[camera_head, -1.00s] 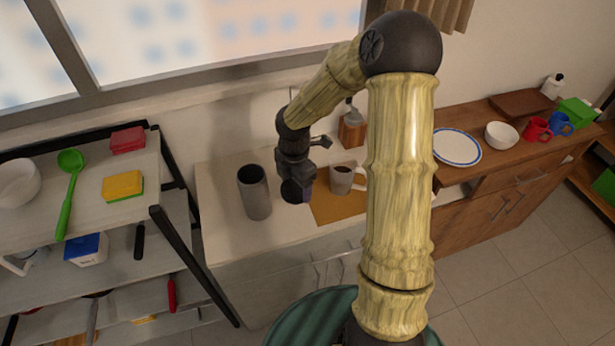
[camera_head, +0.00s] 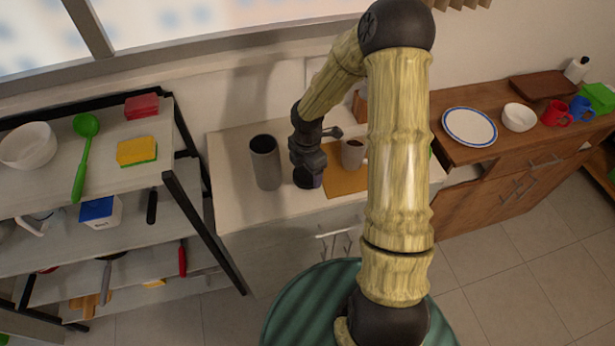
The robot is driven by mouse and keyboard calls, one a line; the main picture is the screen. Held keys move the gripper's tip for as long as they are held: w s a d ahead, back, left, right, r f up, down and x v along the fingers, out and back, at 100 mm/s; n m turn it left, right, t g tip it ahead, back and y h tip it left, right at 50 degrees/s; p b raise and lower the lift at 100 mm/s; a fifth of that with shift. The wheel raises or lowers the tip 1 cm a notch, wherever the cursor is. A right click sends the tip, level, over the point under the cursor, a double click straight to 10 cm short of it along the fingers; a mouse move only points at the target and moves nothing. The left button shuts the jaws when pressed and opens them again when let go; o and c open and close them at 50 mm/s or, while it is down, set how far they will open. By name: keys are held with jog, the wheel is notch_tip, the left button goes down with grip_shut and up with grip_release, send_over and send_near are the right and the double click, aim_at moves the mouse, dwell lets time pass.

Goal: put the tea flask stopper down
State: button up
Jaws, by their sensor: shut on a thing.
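The tea flask (camera_head: 266,170), a tall grey cylinder with a dark open mouth, stands upright on the pale counter (camera_head: 225,205). My gripper (camera_head: 308,168) is just right of the flask, pointing down. It is shut on the tea flask stopper (camera_head: 308,181), a short dark piece below the fingers. The stopper is low over the counter, left of the tan mat; whether it touches the counter I cannot tell. The fingers partly hide its top.
A mug (camera_head: 352,153) with dark contents stands on the tan mat (camera_head: 345,182), close right of my gripper. A shelf rack (camera_head: 190,200) stands at left. A wooden cabinet (camera_head: 460,160) with a plate (camera_head: 470,126) and bowl (camera_head: 519,117) is at right. Counter front-left is clear.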

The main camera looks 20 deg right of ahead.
aim_at(307, 174)
jog(key=shift+f, duration=1.9)
jog(key=shift+f, duration=0.15)
jog(key=o, duration=0.9)
notch_tip(307, 174, up, 12)
jog(key=shift+r, duration=0.2)
